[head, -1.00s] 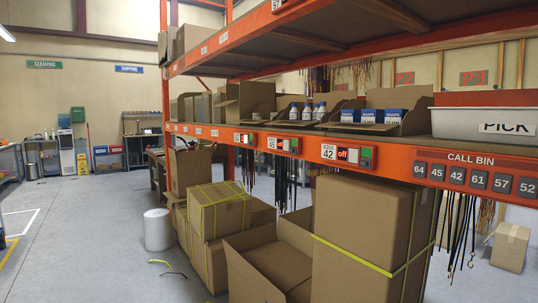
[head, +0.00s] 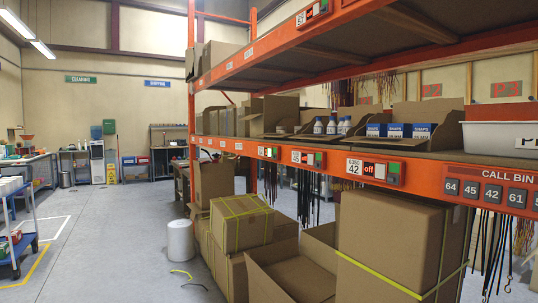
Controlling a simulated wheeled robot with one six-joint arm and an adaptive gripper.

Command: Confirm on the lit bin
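The bin 42 module (head: 374,170) is on the orange beam of the middle shelf. It has a white label, a red display that reads "off" and a green button (head: 393,168). Above it stands an open cardboard bin with blue-and-white boxes (head: 397,131). The bin 45 module (head: 308,158) and another module (head: 268,152) sit further left, each with a red and a green part too small to read. An upper-beam module (head: 314,13) shows at the top. I cannot tell which one is lit as a call. My gripper is not in view.
The call bin panel (head: 490,189) is at the right of the beam. A grey pick tote (head: 490,137) stands above it. Cardboard boxes (head: 390,240) fill the space below. The aisle (head: 110,240) at left is mostly open.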

